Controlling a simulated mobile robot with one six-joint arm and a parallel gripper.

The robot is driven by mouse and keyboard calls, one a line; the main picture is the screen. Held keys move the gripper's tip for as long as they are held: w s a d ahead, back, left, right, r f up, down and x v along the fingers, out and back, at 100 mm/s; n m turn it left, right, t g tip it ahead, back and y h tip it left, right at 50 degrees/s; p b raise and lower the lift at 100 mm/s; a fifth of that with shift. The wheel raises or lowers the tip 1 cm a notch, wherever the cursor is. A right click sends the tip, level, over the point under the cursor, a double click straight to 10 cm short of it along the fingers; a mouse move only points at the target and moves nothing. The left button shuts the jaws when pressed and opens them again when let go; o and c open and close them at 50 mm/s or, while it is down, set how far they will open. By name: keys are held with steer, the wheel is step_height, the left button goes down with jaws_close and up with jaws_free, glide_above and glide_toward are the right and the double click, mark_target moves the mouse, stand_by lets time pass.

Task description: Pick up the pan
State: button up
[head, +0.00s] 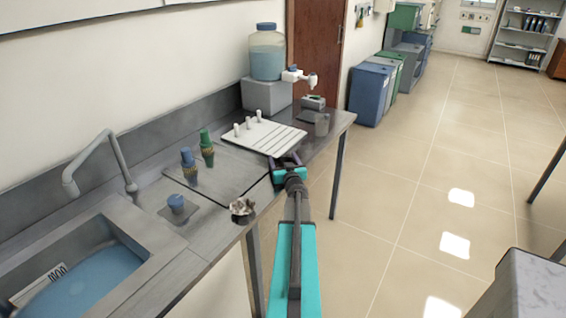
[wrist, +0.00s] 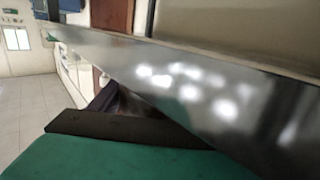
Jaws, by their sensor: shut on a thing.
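My gripper (head: 288,162) is at the front edge of the grey bench (head: 170,200), just in front of the white ribbed board (head: 262,137). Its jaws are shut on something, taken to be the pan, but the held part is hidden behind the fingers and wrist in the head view. In the wrist view a dark finger (wrist: 120,125) shows beside a broad, shiny grey metal surface (wrist: 190,85). I cannot tell whether that surface is the pan or the bench top.
Bottles with blue (head: 187,158) and green (head: 206,145) caps stand left of my gripper. A small brownish object (head: 242,210) is near the bench edge. The sink (head: 75,270) is at the lower left. A blue-topped carboy (head: 267,52) stands behind.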

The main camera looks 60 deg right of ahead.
mark_target(283, 163)
steer(key=shift+r, duration=0.45)
step_height(283, 163, up, 2)
steer(key=shift+r, duration=0.15)
steer(key=p+v, duration=0.1)
steer(key=v, duration=1.2)
steer(key=shift+s+r+p, duration=0.35)
steer(key=shift+s+r, duration=0.05)
steer(key=shift+s+a+p, duration=0.1)
steer(key=shift+a+p, duration=0.1)
steer(key=shift+p, duration=0.5)
steer(key=p+v, duration=0.1)
steer(key=p, duration=0.4)
steer(key=shift+s+a, duration=0.25)
steer(key=shift+s+a+f+p, duration=0.1)
steer(key=shift+s+p, duration=0.05)
steer(key=shift+p, duration=0.25)
